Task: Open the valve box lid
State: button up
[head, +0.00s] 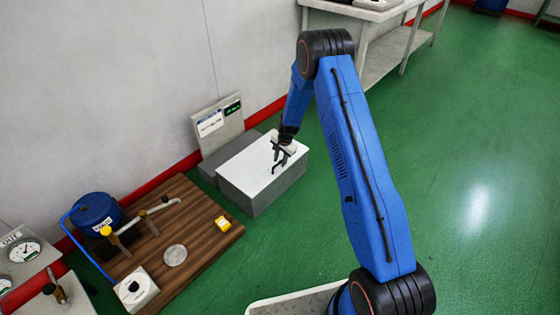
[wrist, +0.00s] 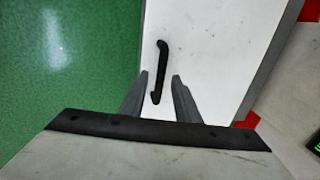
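The valve box (head: 282,188) is a grey box on the floor by the wall, with a flat white lid (head: 240,169) that lies closed on top. A black bar handle (wrist: 162,60) stands on the lid; in the head view it is partly mixed up with my dark fingers. My gripper (head: 279,157) points down over the lid at the handle. In the wrist view my gripper (wrist: 159,75) has its two grey fingers apart, with the lower end of the handle showing in the gap between them. I cannot tell whether the fingers touch the handle or the lid.
A grey panel with a small green display (head: 232,107) stands behind the box against the wall. A workbench (head: 385,60) stands behind. Green floor is free at right.

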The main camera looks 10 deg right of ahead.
jog(key=shift+c, duration=0.2)
grip_shut()
jog(key=shift+r, duration=0.2)
